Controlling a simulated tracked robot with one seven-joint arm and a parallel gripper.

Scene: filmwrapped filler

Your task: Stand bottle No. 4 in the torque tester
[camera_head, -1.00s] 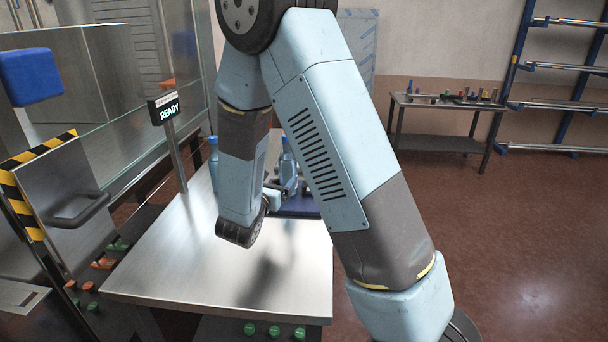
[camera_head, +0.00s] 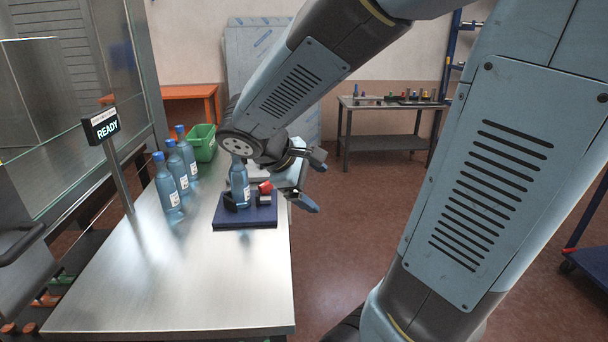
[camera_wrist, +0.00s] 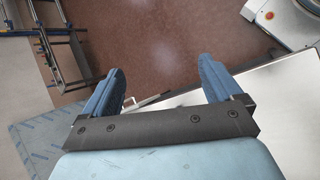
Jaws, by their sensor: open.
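In the head view a blue bottle (camera_head: 239,186) stands upright on the dark blue base of the torque tester (camera_head: 245,224), with dark clamp pieces beside its lower part. Its top is hidden behind my arm and its number is not readable. Three more blue bottles with white labels (camera_head: 174,180) stand in a row at the left of the bench. My gripper (camera_head: 311,181) is to the right of the tester, by the bench's right edge, apart from the bottle. In the wrist view its two blue fingers (camera_wrist: 160,72) are spread with nothing between them.
The steel bench (camera_head: 165,295) is bare toward the front. A READY sign (camera_head: 103,126) on a post and glass panels stand along its left side. A green bin (camera_head: 202,142) is at the back. A side table (camera_head: 385,142) holds small items by the far wall.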

